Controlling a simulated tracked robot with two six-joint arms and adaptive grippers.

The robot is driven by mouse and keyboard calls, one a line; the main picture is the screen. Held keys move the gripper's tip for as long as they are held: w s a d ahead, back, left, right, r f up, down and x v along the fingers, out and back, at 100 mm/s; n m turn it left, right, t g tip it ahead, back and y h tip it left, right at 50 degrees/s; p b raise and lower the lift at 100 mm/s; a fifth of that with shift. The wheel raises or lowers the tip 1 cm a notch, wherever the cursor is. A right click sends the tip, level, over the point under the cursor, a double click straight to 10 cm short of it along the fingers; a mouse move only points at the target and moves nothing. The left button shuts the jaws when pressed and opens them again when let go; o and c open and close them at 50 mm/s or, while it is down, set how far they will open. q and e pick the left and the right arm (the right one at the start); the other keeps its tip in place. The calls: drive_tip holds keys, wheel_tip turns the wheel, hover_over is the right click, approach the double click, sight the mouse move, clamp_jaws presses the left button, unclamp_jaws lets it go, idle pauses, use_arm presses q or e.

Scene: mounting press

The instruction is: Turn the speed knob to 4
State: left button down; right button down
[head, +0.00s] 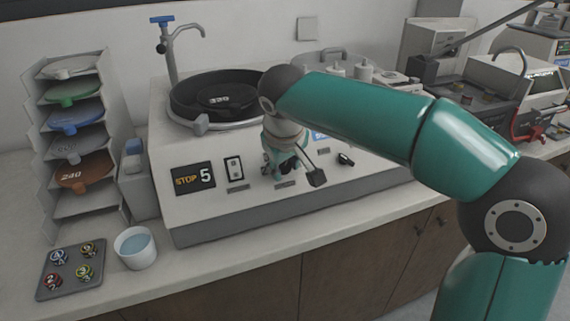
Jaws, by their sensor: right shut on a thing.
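The polishing machine (265,200) stands on the bench with a sloped front panel. Its display (193,178) reads "STOP 5". My right gripper (285,170) reaches down to the middle of this panel, right of a white rocker switch (234,168). It is shut on the speed knob, which the fingers and wrist hide almost wholly, so its pointer cannot be read. A black knob (346,159) sits apart on the panel, right of the gripper. My left gripper is not in view.
A black round platen (222,97) marked 339 and a tap (172,50) are on the machine. A disc rack (75,150), white cup (135,247) and grey sample tray (70,270) stand left. Other equipment fills the right bench. The front bench strip is clear.

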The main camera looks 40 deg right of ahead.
drive_tip(key=shift+a+n+h, duration=0.15)
drive_tip(key=shift+n+h, duration=0.65)
drive_tip(key=shift+n, duration=0.4)
drive_tip(key=shift+f+n+t+h+b, duration=0.1)
drive_tip(key=shift+n+t+h+b, duration=0.4)
drive_tip(key=shift+n+h, duration=0.8)
drive_tip(key=shift+n+y, duration=0.3)
drive_tip(key=shift+n, duration=0.2)
drive_tip(key=c, duration=0.8)
unclamp_jaws()
drive_tip(key=shift+o, duration=0.2)
drive_tip(key=v, duration=1.2)
drive_tip(key=shift+a, duration=0.1)
